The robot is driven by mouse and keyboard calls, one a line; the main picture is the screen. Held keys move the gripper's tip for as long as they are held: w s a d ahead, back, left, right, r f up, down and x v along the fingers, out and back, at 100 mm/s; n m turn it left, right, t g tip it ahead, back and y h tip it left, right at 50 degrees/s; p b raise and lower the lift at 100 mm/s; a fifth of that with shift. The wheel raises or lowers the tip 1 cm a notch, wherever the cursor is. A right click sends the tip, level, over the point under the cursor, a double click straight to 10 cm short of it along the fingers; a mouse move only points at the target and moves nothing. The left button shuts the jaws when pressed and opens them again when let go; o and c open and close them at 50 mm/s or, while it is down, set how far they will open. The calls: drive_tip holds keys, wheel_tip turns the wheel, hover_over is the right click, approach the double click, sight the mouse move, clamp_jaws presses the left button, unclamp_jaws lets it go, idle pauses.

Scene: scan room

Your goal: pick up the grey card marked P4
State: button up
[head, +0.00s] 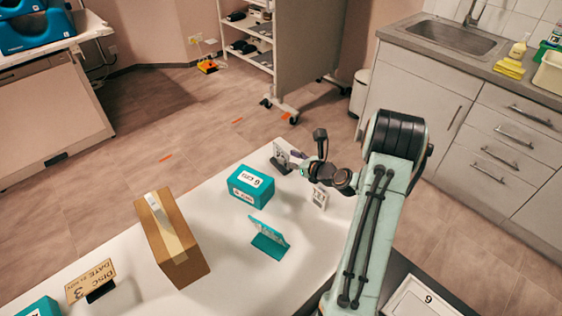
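My gripper (300,163) is at the far end of the white table, close to a pale grey card (281,150) in a dark stand. The wrist and fingers partly cover this card, and I cannot read a P4 mark on it. Whether the fingers touch the card is unclear. The fingers are too small and dark to show if they are open or shut. A second pale card (320,198) with a dark print stands just below my wrist; its mark is too small to read.
A teal box (250,187) and a teal card in a stand (269,240) are left of my arm. A tall cardboard box (158,231), a tan card (91,279) and another teal box (40,308) stand further left. A white tray (408,303) is lower right. The table's front middle is clear.

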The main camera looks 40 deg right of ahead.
sight(274, 150)
drive_tip(key=x, duration=0.4)
drive_tip(key=shift+c, duration=0.3)
clamp_jaws()
drive_tip(key=shift+r, duration=0.15)
